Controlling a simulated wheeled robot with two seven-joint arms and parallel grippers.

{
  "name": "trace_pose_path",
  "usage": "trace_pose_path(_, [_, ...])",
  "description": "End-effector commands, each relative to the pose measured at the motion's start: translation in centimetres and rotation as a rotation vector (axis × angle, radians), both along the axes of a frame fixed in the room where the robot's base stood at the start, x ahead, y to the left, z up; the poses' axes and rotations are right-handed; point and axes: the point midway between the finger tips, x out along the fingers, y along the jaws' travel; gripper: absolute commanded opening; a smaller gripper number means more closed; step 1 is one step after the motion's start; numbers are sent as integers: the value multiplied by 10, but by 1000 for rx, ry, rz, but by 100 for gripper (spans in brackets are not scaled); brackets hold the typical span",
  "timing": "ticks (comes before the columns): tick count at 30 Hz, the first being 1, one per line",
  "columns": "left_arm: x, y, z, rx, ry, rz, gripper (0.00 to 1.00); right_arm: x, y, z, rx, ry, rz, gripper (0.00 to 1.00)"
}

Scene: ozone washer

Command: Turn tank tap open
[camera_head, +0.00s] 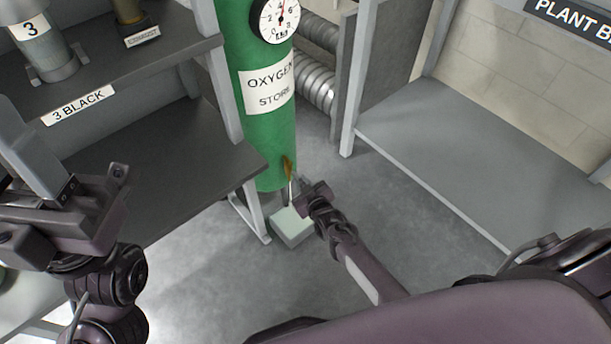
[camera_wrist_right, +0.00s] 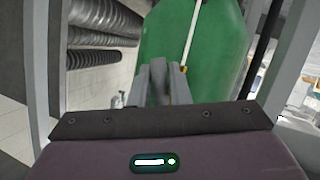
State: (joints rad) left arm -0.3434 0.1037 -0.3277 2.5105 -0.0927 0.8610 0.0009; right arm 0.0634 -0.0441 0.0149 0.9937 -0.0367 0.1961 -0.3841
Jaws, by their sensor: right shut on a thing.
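The green tank (camera_head: 268,140), labelled "OXYGEN STORE", stands upright in the middle of the head view; it also fills the upper middle of the right wrist view (camera_wrist_right: 215,60). A small orange-brown part (camera_head: 287,166), which looks like the tank tap, is low on its front. My right gripper (camera_head: 297,187) is at this part, shut on it; the fingers hide most of the grip. In the right wrist view the fingers (camera_wrist_right: 163,75) are close together against the tank. My left gripper (camera_head: 50,190) is at the left by the shelves, away from the tank; its jaw gap is unclear.
A pale box (camera_head: 292,228) sits on the floor below the tank. Dark shelves (camera_head: 170,180) with canisters stand at the left. A grey bench (camera_head: 460,150) is at the right. Ribbed ducts (camera_head: 316,80) run behind the tank. The floor between is clear.

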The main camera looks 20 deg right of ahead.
Motion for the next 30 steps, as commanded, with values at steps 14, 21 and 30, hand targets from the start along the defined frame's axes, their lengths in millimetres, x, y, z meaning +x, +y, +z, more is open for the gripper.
trace_pose_path(14, [89,-37,-65,219,558,8,36,-4,12,-1,258,95,0,0])
trace_pose_path(21, [101,-43,-81,256,647,8,36,-5,14,-2,301,110,0,0])
trace_pose_path(30, [102,-43,-83,260,656,8,36,-5,14,-3,306,112,0,0])
